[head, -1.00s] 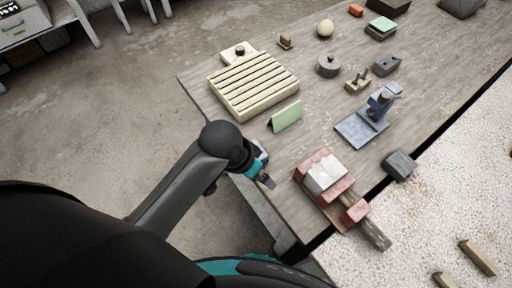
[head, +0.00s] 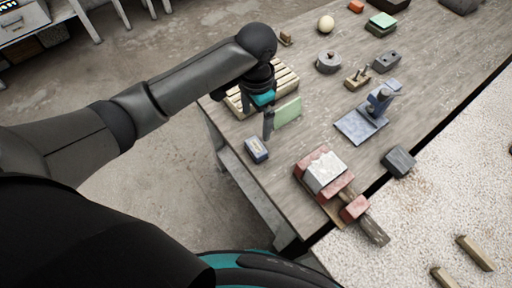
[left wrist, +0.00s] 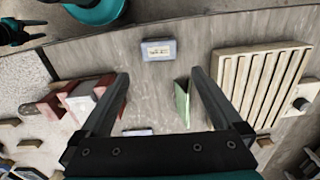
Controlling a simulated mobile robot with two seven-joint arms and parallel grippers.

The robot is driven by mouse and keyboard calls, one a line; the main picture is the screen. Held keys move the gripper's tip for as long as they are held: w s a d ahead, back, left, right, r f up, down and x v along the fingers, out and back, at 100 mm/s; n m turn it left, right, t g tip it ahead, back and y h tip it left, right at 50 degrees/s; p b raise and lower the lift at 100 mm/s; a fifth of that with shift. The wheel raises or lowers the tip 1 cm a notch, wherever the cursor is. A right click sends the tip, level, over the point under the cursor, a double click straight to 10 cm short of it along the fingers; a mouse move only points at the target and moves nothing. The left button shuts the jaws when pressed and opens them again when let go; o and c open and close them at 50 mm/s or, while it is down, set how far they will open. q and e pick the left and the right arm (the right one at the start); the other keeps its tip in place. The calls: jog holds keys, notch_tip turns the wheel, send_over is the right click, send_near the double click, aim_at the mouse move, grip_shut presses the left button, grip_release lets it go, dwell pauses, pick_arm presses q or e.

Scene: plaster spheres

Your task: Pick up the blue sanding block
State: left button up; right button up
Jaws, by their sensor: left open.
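The blue sanding block (head: 257,149) has a pale label on top and lies near the table's left edge in the head view. In the left wrist view the block (left wrist: 158,50) lies beyond the fingertips, roughly midway between them. My left gripper (head: 268,132) is open and empty above the table, pointing down, just behind the block and in front of the slatted rack. In the left wrist view its two fingers (left wrist: 159,74) are spread wide. The gripper does not touch the block.
A green folded card (head: 288,112) stands right of the gripper. The slatted rack (head: 285,75) is partly hidden by my arm. A red vise (head: 324,172) stands to the block's right, and a blue stand (head: 362,124) is farther right. Bare table lies between block and vise.

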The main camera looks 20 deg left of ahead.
pick_arm(q)
jog(key=b, duration=0.1)
send_over(256, 146)
notch_tip(256, 146, down, 8)
jog(key=shift+w+r, duration=0.1)
jog(key=shift+r, duration=0.1)
jog(key=shift+f+b, duration=0.65)
jog(key=shift+f, duration=2.1)
jog(key=c, duration=1.1)
jog(key=shift+r, duration=0.2)
notch_tip(256, 146, up, 20)
jog(key=p, duration=0.3)
jog(key=shift+f+p, duration=0.15)
jog(key=shift+p, duration=0.25)
